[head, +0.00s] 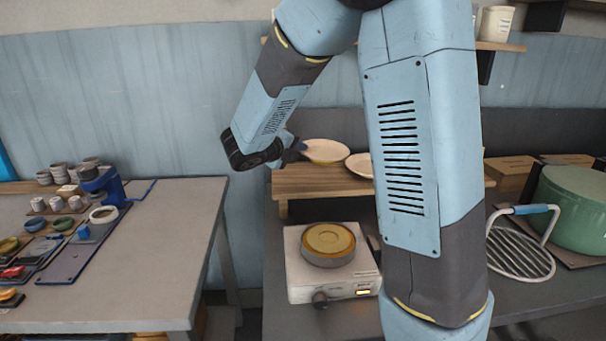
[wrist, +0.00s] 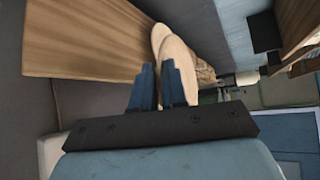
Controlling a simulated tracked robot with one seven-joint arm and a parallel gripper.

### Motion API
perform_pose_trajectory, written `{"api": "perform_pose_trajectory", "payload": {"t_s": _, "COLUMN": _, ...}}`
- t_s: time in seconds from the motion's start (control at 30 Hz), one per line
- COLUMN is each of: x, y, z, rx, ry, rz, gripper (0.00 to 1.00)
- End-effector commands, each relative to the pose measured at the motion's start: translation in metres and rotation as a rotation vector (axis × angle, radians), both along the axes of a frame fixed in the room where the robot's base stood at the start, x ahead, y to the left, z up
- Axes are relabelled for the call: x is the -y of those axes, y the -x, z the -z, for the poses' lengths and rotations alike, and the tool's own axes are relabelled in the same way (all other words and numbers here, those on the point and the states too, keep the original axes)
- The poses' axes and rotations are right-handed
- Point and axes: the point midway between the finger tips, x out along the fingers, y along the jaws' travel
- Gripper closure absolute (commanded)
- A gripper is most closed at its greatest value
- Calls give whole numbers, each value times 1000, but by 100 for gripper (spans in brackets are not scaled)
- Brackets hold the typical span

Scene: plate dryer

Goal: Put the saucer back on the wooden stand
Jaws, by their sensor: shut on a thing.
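My gripper (head: 297,150) is shut on the rim of a cream saucer (head: 325,151), above the left back part of the wooden stand (head: 310,183). The held saucer (wrist: 180,57) shows between the two blue fingers (wrist: 161,88) in the wrist view, with the stand's wooden top (wrist: 90,42) to its left. A second cream plate (head: 359,165) is to the right of the held one, partly hidden by my arm. It shows just beyond the held saucer in the wrist view (wrist: 157,36). I cannot tell whether the held saucer touches the stand.
A white hot plate (head: 335,277) with a round yellow-topped piece (head: 328,240) stands in front of the stand. A green pot (head: 575,205) and a wire rack (head: 520,255) are at the right. A table (head: 150,260) with cups stands at the left, across a gap.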

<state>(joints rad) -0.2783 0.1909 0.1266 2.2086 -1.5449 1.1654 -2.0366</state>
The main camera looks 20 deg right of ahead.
Motion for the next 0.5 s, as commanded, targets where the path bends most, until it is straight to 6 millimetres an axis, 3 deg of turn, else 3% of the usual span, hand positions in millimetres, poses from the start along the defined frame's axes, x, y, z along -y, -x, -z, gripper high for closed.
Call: {"api": "perform_pose_trajectory", "payload": {"t_s": 0.5, "x": 1, "y": 2, "z": 0, "rx": -35, "ry": 46, "rz": 2, "gripper": 100}}
